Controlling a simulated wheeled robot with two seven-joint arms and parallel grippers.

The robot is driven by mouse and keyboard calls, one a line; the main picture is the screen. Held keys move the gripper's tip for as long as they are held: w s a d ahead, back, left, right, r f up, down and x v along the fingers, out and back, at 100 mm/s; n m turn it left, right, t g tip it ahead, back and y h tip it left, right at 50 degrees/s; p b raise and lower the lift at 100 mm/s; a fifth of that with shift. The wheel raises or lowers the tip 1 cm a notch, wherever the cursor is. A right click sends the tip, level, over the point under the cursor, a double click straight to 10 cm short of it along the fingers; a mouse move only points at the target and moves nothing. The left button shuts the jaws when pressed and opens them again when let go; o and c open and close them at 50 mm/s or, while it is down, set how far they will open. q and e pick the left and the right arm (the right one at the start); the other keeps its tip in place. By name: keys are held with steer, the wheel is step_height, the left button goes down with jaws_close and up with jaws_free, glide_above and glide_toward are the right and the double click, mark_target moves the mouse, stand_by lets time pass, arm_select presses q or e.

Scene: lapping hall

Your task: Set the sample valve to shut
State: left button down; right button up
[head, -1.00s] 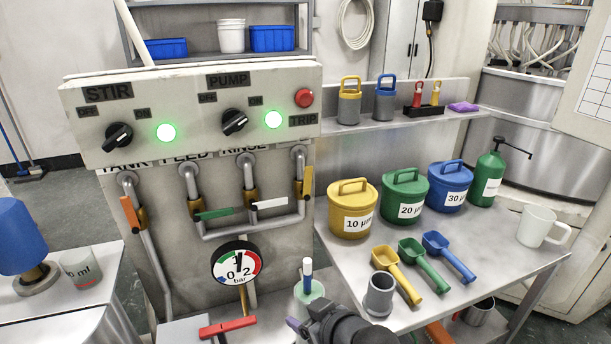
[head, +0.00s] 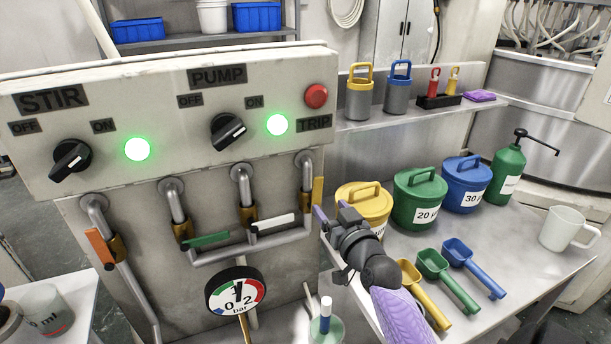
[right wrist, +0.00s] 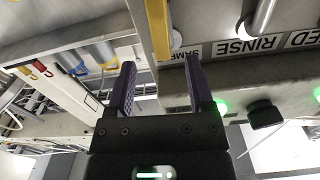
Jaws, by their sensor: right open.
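The sample valve's yellow handle (head: 317,192) stands upright along the rightmost pipe of the panel. In the right wrist view the yellow handle (right wrist: 158,27) is beside a partly hidden label (right wrist: 187,52) that begins "SAM". My right gripper (head: 328,214) is open and empty, just right of and slightly below the handle in the head view. Its two purple fingers (right wrist: 158,68) point toward the panel in the right wrist view, with the handle beyond the gap between the tips. No contact shows. My left gripper is not in view.
An orange handle (head: 100,248), a green handle (head: 207,241) and a white handle (head: 273,224) sit on neighbouring pipes. A pressure gauge (head: 235,292) hangs below. The red trip button (head: 316,95) is above. Lidded pots, including a yellow pot (head: 366,203), stand close right of the gripper.

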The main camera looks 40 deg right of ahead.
mark_target(318, 192)
steer(key=b+x, duration=0.2)
steer(key=x, duration=0.6)
steer(key=shift+f, duration=0.1)
steer(key=shift+w+d+b, duration=0.1)
steer(key=shift+w+b, duration=0.25)
steer(key=shift+w, duration=0.1)
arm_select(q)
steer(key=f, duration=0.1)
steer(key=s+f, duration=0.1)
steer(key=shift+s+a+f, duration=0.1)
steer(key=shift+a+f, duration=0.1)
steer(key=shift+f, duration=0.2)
arm_select(e)
jaws_close()
